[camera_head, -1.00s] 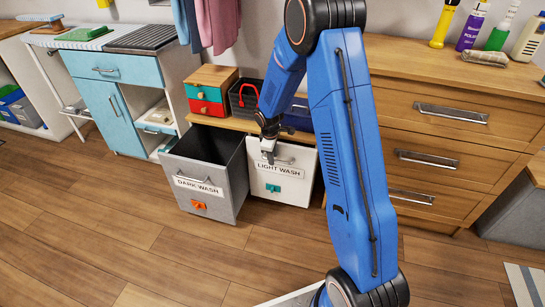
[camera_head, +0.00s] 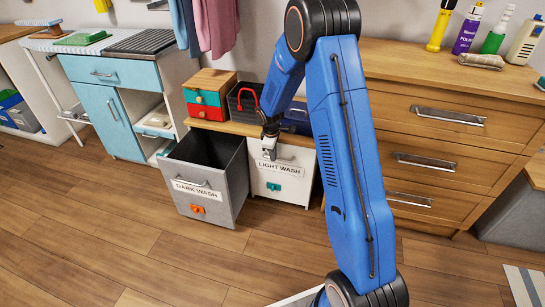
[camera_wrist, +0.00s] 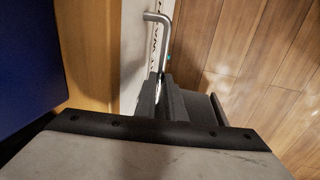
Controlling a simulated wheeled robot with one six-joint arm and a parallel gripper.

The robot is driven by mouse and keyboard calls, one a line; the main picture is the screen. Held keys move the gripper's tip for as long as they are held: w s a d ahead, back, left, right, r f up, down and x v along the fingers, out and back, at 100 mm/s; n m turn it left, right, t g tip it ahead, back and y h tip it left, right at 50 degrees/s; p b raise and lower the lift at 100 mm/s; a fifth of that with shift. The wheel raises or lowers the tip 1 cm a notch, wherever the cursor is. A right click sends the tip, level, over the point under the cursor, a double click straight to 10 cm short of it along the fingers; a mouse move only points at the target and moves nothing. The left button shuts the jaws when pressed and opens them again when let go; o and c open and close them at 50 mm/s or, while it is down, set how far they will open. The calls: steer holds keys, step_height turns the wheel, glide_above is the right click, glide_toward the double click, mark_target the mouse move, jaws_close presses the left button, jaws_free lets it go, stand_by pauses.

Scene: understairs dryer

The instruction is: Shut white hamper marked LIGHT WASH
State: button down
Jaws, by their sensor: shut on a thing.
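The white hamper (camera_head: 287,175) marked LIGHT WASH has a white front, a teal tag and a metal bar handle near its top. Its front stands close under the edge of the low wooden bench; my arm and gripper hide part of the top, so I cannot tell if a small gap is left. My gripper (camera_head: 269,154) is at the handle, at the front's upper left. In the wrist view, my gripper (camera_wrist: 162,85) is shut on the metal handle (camera_wrist: 158,18), with the white front (camera_wrist: 133,50) just left of it.
The grey DARK WASH hamper (camera_head: 212,208) stands tilted open just left. A red-and-teal drawer box (camera_head: 207,95) and a dark basket (camera_head: 243,102) sit on the bench. A wooden drawer chest (camera_head: 440,140) stands right. The floor in front is clear.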

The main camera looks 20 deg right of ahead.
steer(key=c, duration=1.8)
jaws_free()
steer(key=shift+w+d, duration=0.15)
steer(key=shift+w, duration=0.05)
steer(key=shift+c, duration=0.2)
step_height(320, 180, up, 17)
steer(key=s+a, duration=0.2)
steer(key=shift+s, duration=0.4)
